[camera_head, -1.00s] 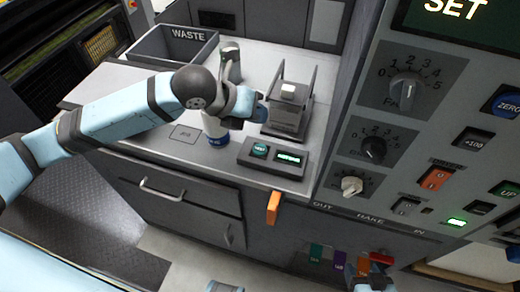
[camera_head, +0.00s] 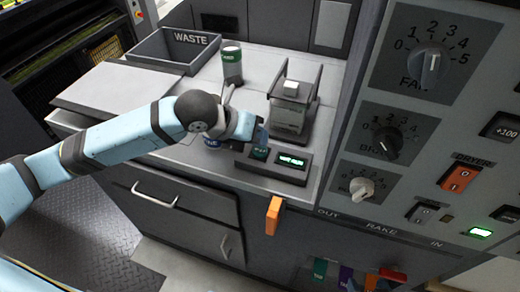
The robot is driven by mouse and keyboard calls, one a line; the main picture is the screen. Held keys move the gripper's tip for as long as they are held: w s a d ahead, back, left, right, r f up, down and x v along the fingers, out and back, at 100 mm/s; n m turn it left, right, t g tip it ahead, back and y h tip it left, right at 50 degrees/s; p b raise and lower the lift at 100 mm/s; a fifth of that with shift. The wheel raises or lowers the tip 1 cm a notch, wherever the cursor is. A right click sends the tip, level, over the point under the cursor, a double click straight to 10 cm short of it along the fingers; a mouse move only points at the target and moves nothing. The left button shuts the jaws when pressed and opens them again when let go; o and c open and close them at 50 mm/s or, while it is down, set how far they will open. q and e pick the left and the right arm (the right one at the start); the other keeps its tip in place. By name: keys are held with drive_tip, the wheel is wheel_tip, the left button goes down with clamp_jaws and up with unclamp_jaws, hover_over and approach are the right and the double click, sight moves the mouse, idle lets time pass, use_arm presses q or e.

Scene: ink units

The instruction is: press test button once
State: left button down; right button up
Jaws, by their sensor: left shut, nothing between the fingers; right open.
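The test button (camera_head: 259,153) is a small green-lit button on a dark panel (camera_head: 240,161) on the counter, left of a lit green display (camera_head: 291,161). The display's text is too small to read surely. My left gripper (camera_head: 262,137) is shut and empty, with its fingertips pointing down just over the button, partly covering its far edge. I cannot tell whether they touch it. My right gripper is not clearly seen.
A small balance-like device (camera_head: 289,115) stands close behind the panel. A large control panel (camera_head: 409,82) with knobs rises at right. An orange handle (camera_head: 273,216) hangs in front.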

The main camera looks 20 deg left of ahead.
idle(0.3)
idle(0.6)
use_arm(q)
drive_tip(key=shift+f, duration=0.2)
idle(0.7)
drive_tip(key=shift+f, duration=0.25)
drive_tip(key=shift+f, duration=0.5)
idle(0.8)
drive_tip(key=shift+r+p, duration=0.85)
drive_tip(key=shift+p, duration=0.2)
